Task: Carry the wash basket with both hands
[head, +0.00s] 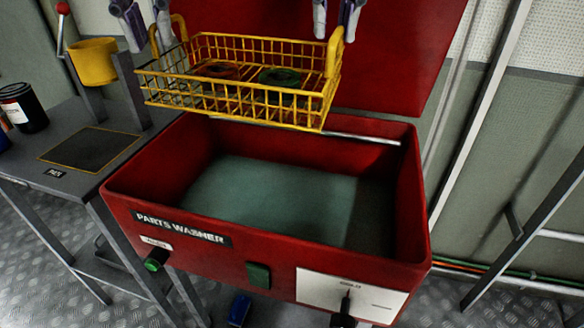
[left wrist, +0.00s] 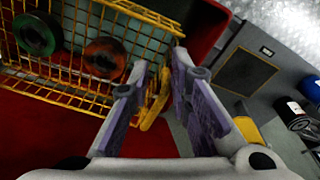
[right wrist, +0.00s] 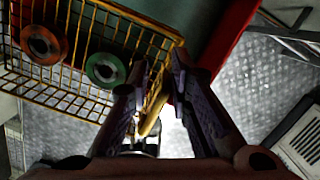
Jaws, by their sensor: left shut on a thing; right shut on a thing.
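The yellow wire wash basket (head: 237,108) hangs over the back of the red parts washer (head: 270,255), above its open tub. Inside lie a red ring-shaped part (head: 221,70) and a green one (head: 279,76). My left gripper (head: 150,44) is shut on the basket's left handle; this yellow handle (left wrist: 155,108) shows between its fingers in the left wrist view. My right gripper (head: 334,36) is shut on the right handle (head: 336,52), which also shows between its fingers in the right wrist view (right wrist: 154,110). The fingertip contacts are partly hidden.
A grey bench (head: 70,185) stands left of the washer, with a dark square pad (head: 90,148) marked by a yellow outline. A yellow cup (head: 93,62) on a stand and a dark can (head: 24,108) are there too. The washer's red lid (head: 400,50) stands up behind the basket.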

